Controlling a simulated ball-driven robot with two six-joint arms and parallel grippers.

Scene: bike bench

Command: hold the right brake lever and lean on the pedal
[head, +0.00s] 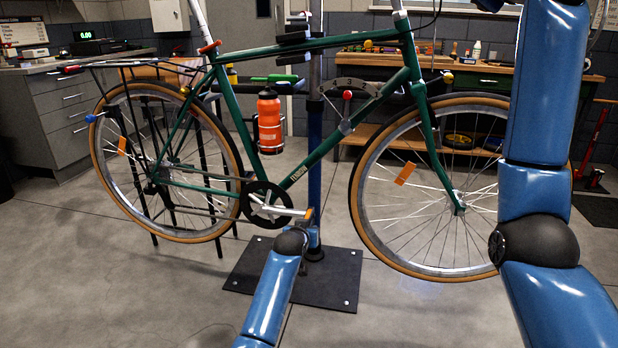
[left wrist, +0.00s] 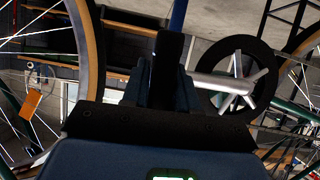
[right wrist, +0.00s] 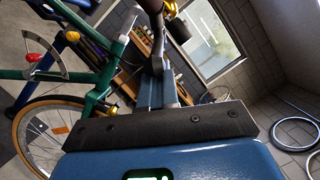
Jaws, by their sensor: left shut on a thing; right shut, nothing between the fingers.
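A green bicycle (head: 350,41) hangs on a stand, side on to me. Its crank (head: 280,211) points right, with the pedal (head: 309,214) at its end, mostly hidden by my left gripper (head: 302,228). That gripper is shut on the pedal; it also shows in the left wrist view (left wrist: 165,75), beside the crank (left wrist: 215,83) and chainring. My right gripper (right wrist: 160,78) is shut and empty by the handlebar end. A dark curved bar (right wrist: 156,35), lever or grip, lies just beyond its fingertips; whether they touch I cannot tell. The right brake lever is not clear in the head view.
The stand's base plate (head: 330,278) lies below the pedal. An orange bottle (head: 269,118) sits on the frame. A workbench with tools (head: 470,68) stands behind, grey drawers (head: 65,105) at left. The front wheel (head: 356,215) is close to my right arm. The near floor is clear.

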